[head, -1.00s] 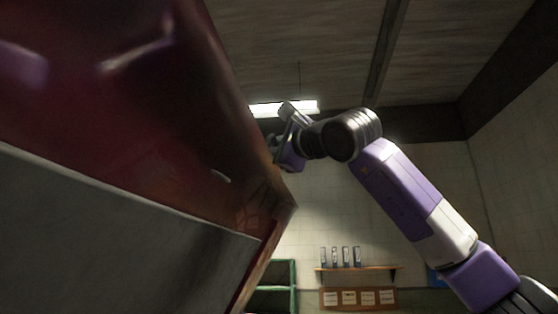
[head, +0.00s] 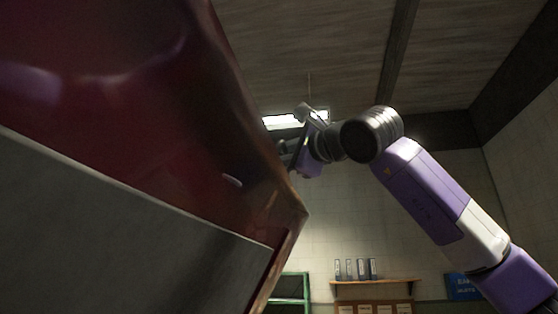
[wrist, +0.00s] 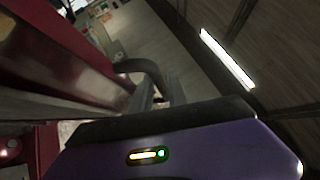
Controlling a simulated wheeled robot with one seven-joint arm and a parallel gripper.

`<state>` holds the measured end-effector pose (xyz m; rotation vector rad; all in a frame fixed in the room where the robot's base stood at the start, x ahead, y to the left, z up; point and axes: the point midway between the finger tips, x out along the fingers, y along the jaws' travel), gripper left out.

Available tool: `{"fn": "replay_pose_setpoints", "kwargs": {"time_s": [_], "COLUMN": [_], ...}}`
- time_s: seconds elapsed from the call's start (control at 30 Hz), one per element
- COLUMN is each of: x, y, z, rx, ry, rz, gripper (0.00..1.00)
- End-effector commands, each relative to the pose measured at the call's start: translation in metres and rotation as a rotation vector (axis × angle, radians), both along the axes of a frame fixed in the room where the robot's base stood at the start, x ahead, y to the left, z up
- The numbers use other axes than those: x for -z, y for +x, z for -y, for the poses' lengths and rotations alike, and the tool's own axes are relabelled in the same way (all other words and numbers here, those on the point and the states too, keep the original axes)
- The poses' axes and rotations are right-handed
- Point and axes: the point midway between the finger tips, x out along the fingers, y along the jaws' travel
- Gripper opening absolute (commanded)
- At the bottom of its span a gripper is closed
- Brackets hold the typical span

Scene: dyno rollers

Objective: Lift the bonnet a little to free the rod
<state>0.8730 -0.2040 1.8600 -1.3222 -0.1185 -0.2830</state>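The red bonnet (head: 130,75) stands raised and tilted, filling the left of the head view, with a grey panel (head: 120,235) below its red part. In the wrist view a red panel with a pale inner face (wrist: 70,55), seemingly the bonnet, runs along the left. My gripper (head: 296,155) is at the bonnet's right-hand edge in the head view, partly hidden behind it. A dark curved finger (wrist: 147,68) shows near the panel in the wrist view. Whether the fingers grip the edge is hidden. I cannot make out the rod in either view.
A lit ceiling lamp (head: 283,121) hangs behind my gripper. A wall shelf (head: 372,281) with several bottles and a green rack (head: 290,287) stand at the far wall. The space right of the bonnet looks clear apart from my arm.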

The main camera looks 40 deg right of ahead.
Motion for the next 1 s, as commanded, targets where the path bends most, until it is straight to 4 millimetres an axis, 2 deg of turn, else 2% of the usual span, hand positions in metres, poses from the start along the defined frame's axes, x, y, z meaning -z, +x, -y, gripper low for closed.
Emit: {"fn": "replay_pose_setpoints", "kwargs": {"time_s": [0.1, 0.33, 1.0], "x": [0.009, 0.014, 0.013], "y": [-0.021, -0.046, -0.051], "z": [-0.003, -0.007, -0.008], "rx": [0.001, -0.001, -0.001], "ry": [-0.002, -0.001, 0.001], "rz": [0.003, 0.0, 0.0], "gripper": [0.2, 0.2, 0.2]}}
